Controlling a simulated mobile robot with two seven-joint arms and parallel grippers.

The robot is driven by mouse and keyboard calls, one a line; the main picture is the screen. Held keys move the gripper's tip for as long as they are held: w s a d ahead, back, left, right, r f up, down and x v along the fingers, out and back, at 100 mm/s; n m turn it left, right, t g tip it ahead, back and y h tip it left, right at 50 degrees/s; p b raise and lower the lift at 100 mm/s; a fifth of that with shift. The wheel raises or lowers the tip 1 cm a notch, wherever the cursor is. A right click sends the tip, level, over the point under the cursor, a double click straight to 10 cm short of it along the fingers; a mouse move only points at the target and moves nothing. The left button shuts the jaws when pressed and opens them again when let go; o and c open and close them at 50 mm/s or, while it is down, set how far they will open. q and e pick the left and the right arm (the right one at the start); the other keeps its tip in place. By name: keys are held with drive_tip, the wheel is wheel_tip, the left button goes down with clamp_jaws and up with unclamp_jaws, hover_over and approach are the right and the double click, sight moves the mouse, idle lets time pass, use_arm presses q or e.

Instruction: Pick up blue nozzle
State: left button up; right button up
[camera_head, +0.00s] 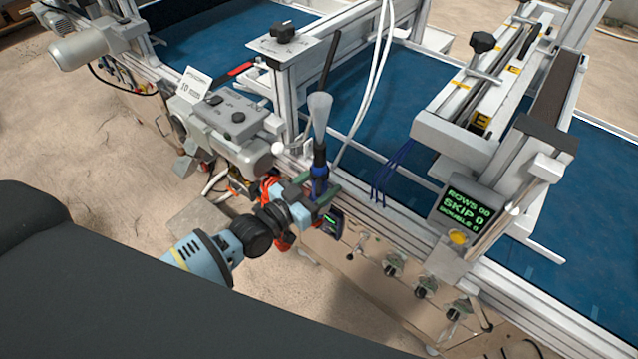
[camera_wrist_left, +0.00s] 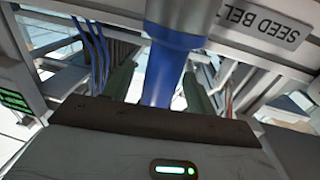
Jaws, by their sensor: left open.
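The blue nozzle (camera_head: 318,172) stands roughly upright at the machine's front rail, with a dark collar and a pale, cone-like upper part above its blue body. My left gripper (camera_head: 314,190) is at its lower part, with one green finger on each side. In the left wrist view the blue nozzle (camera_wrist_left: 164,75) lies between the two open fingers of my left gripper (camera_wrist_left: 160,88), with small gaps visible beside it. The nozzle's lower end is hidden behind the gripper body. My right gripper is in neither view.
A grey control box (camera_head: 232,118) is left of the nozzle. The display (camera_head: 466,208) and several knobs (camera_head: 392,265) are to the right along the front rail. White hoses (camera_head: 375,75) hang behind the nozzle. Blue belt (camera_head: 400,120) lies beyond. A SEED BELT label (camera_wrist_left: 262,20) is close by.

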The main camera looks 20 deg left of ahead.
use_arm(q)
drive_tip(key=shift+x, duration=0.85)
drive_tip(key=shift+f, duration=0.1)
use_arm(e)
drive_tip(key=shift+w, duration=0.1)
use_arm(q)
drive_tip(key=shift+c, duration=1.1)
drive_tip(key=c, duration=1)
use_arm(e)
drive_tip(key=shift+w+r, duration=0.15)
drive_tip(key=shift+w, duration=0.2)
